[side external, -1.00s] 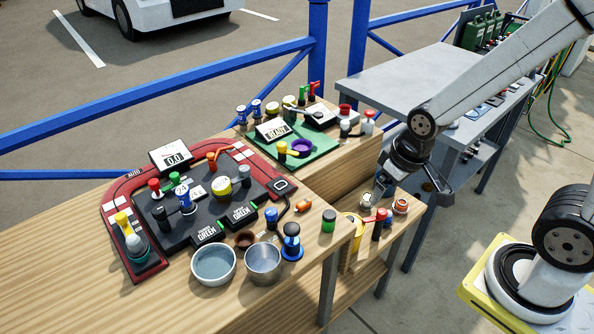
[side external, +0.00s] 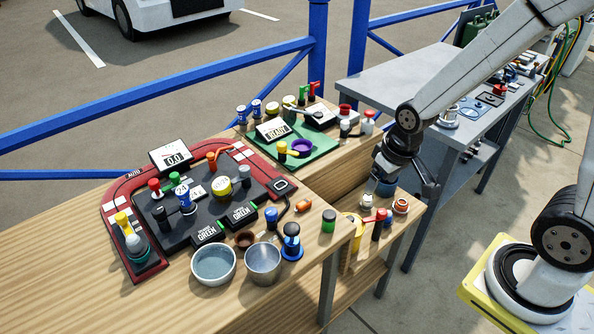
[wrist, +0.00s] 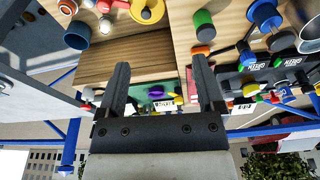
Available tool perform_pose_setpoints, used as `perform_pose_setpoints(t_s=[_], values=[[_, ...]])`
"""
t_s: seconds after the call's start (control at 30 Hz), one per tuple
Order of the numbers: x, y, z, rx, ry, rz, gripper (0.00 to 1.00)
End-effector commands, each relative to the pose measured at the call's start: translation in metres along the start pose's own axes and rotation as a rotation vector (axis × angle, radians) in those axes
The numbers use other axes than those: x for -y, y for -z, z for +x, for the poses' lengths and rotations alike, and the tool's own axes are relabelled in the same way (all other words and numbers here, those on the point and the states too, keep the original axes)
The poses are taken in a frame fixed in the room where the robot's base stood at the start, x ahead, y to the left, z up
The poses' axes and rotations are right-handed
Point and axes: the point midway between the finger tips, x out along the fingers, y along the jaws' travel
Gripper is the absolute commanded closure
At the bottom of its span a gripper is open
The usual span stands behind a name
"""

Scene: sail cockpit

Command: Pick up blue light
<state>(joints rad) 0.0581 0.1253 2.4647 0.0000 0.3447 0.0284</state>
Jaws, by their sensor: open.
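My gripper (side external: 399,190) hangs over that shelf, fingers apart. In the wrist view the jaws (wrist: 161,65) are open with nothing between them. Other blue-topped pieces are a small cylinder (side external: 271,215) and a dark-knobbed one with a blue base (side external: 291,250) on the bench.
White-red buttons (side external: 367,200), an orange-ringed piece (side external: 400,206) and a red lever (side external: 377,222) crowd the lower shelf. A grey metal table (side external: 400,75) lies behind my arm.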

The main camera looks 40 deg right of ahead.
Motion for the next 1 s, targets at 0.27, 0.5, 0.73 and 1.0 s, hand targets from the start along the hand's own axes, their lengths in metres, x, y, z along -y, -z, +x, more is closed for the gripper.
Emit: perform_pose_setpoints(t_s=[0.27, 0.5, 0.73, 1.0], values=[[-0.035, 0.033, 0.042, 0.047, -0.021, 0.15, 0.14], [-0.071, 0.052, 0.086, 0.083, -0.037, 0.279, 0.14], [-0.108, 0.059, 0.134, 0.118, -0.051, 0.405, 0.14], [-0.153, 0.052, 0.194, 0.156, -0.066, 0.551, 0.14]])
